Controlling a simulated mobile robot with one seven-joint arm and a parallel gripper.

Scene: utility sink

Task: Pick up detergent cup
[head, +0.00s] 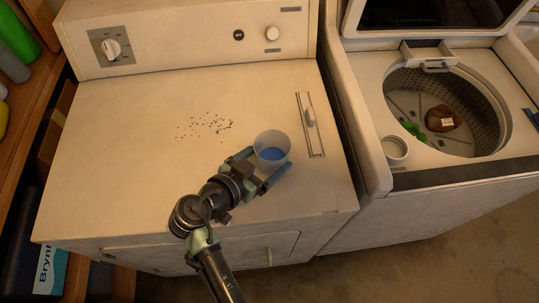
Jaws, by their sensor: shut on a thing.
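The detergent cup (272,145) is a small, pale, translucent cup with blue liquid inside. It is upright over the right part of the white dryer top (130,130). My gripper (262,170) reaches in from the front left, with blue-tipped fingers on either side of the cup, and is shut on it. I cannot tell whether the cup's base touches the dryer top. The lower front of the cup is partly hidden by the fingers.
An open top-loading washer (364,95) stands at the right, with a brown item (442,118) and a green item (411,131) in its drum. A white round dispenser opening (395,149) is at its front left corner. Dark specks (205,125) lie on the dryer.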

